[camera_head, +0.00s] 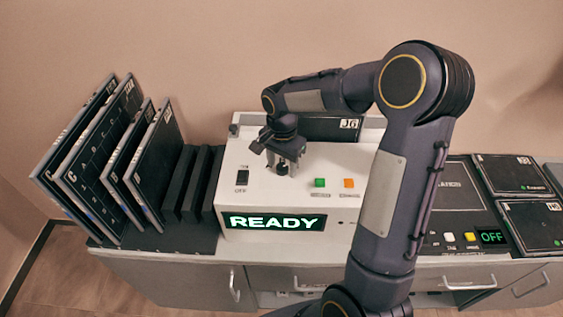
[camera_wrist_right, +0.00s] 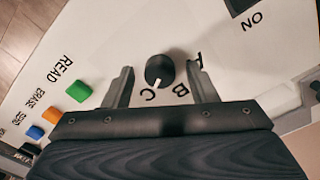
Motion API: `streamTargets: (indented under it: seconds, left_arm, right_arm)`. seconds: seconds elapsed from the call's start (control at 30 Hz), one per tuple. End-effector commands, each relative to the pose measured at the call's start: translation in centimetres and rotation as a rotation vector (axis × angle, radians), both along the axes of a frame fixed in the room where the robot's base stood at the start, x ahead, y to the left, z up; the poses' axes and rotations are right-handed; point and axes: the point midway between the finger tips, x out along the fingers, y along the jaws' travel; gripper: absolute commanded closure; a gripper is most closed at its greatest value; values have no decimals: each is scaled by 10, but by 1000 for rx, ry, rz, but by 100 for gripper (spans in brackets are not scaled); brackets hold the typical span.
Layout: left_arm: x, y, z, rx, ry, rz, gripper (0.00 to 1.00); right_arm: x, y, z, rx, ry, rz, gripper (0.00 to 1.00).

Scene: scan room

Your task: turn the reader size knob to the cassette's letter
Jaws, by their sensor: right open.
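The white reader (camera_head: 300,155) stands on the counter with its display (camera_head: 275,221) lit READY. Its dark round size knob (camera_wrist_right: 159,68) shows in the right wrist view, with letters A, B and C around it. The white pointer mark on the knob faces C. My right gripper (camera_head: 282,168) is above the knob in the head view. Its jaws are open, one finger on each side of the knob, and I cannot tell whether they touch it. A dark cassette (camera_head: 349,123) stands at the back of the reader; its label is too small to read surely. My left gripper is not in view.
A rack at the left holds several dark cassettes (camera_head: 105,165), beside empty black slots (camera_head: 187,180). A dark device with an OFF display (camera_head: 493,237) stands right.

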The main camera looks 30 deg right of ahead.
Motion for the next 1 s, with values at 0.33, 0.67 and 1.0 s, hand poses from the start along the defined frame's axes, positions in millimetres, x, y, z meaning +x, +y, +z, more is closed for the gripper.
streamTargets:
  seconds: [0.33, 0.67, 1.0]
  left_arm:
    - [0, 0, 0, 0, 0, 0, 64]
    - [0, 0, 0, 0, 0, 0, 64]
    - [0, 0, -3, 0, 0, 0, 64]
  right_arm:
    - [0, 0, -1, 0, -1, 1, 62]
    - [0, 0, -1, 0, -1, 3, 92]
    - [0, 0, -1, 0, -1, 101, 92]
